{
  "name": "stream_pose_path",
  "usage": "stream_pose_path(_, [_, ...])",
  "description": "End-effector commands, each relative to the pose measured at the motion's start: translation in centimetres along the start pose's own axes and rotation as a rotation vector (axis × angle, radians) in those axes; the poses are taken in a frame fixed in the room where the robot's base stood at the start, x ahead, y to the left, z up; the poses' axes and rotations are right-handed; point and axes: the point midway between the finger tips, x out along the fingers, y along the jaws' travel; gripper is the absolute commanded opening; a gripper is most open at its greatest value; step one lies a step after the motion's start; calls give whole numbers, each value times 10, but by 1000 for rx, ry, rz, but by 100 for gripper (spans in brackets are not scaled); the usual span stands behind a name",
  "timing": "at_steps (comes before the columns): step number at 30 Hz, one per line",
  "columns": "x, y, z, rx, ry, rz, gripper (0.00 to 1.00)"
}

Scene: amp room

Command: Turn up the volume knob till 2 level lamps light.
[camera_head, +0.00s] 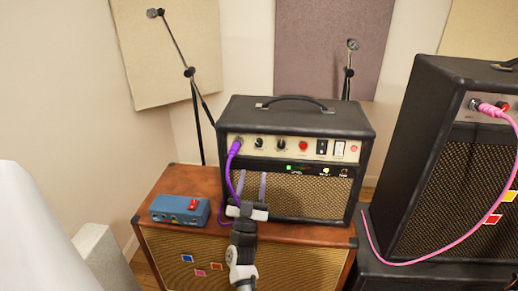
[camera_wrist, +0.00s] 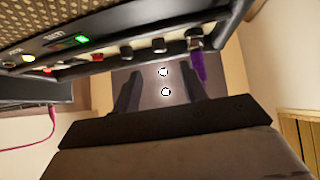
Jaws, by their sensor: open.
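The black amplifier (camera_head: 300,119) stands on a brown cabinet. Its pale front panel has two small black knobs, a left one (camera_head: 258,142) and a right one (camera_head: 280,143); I cannot read which is volume. Both also show in the wrist view, one (camera_wrist: 158,45) nearer the purple plug and one (camera_wrist: 126,52) farther from it. One green lamp (camera_head: 289,168) is lit below the panel; it also shows in the wrist view (camera_wrist: 82,39). My gripper (camera_head: 252,180) is open and empty in front of the grille, below the knobs. Its fingers (camera_wrist: 160,82) are apart from both knobs.
A purple cable (camera_head: 230,172) runs from the left jack, close to my gripper. A blue pedal box (camera_head: 180,210) sits on the brown cabinet (camera_head: 260,232). Another black amplifier (camera_head: 433,150) with a pink cable (camera_head: 430,257) stands at right. Microphone stands are behind.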

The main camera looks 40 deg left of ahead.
Motion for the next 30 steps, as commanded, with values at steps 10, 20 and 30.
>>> stream_pose_path(10, [70,1,-2,-1,0,1,43])
stream_pose_path(20, [86,0,0,-1,-1,0,43])
stream_pose_path(30, [86,0,0,-1,-1,0,22])
